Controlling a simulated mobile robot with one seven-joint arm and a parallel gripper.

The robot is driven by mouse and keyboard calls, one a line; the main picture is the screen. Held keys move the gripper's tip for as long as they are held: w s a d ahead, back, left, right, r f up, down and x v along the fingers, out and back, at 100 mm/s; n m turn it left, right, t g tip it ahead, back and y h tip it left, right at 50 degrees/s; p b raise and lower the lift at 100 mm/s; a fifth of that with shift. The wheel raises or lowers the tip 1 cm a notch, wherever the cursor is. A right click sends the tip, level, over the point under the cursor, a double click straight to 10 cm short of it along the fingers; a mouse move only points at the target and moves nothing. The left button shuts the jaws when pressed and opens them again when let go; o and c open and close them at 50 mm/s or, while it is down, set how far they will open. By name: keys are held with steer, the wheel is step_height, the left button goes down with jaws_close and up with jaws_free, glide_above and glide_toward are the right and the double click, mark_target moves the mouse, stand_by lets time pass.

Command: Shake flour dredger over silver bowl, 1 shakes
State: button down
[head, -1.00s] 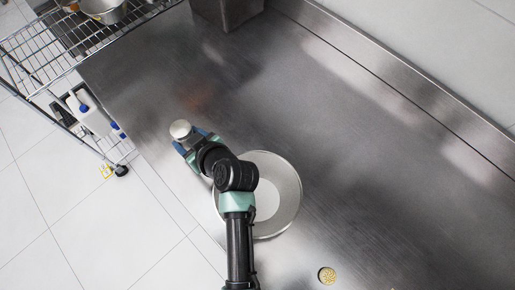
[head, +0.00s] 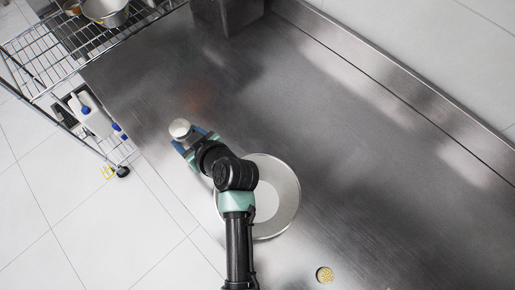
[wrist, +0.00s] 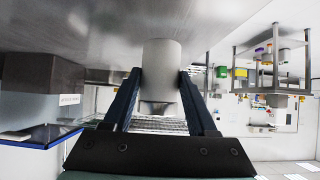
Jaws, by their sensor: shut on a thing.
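The flour dredger is a small pale grey cylinder (head: 180,129) held at the end of my arm. It also shows in the wrist view (wrist: 163,62) between the two dark blue fingers. My gripper (head: 187,138) is shut on it; the fingers flank its sides in the wrist view (wrist: 160,80). The silver bowl (head: 290,195) stands on the steel worktop, and my arm covers its left part. In the head view the dredger lies up and left of the bowl, outside its rim. Its exact height above the worktop is hard to tell.
A grey metal container (head: 228,14) stands at the worktop's far edge. A small round yellow item (head: 325,275) lies below right of the bowl. A wire rack (head: 45,55) with pans and bottles stands at left. The worktop's middle and right (head: 370,150) are clear.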

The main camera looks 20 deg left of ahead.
steer(key=shift+r, duration=0.1)
steer(key=shift+r+p, duration=0.95)
steer(key=shift+r, duration=0.3)
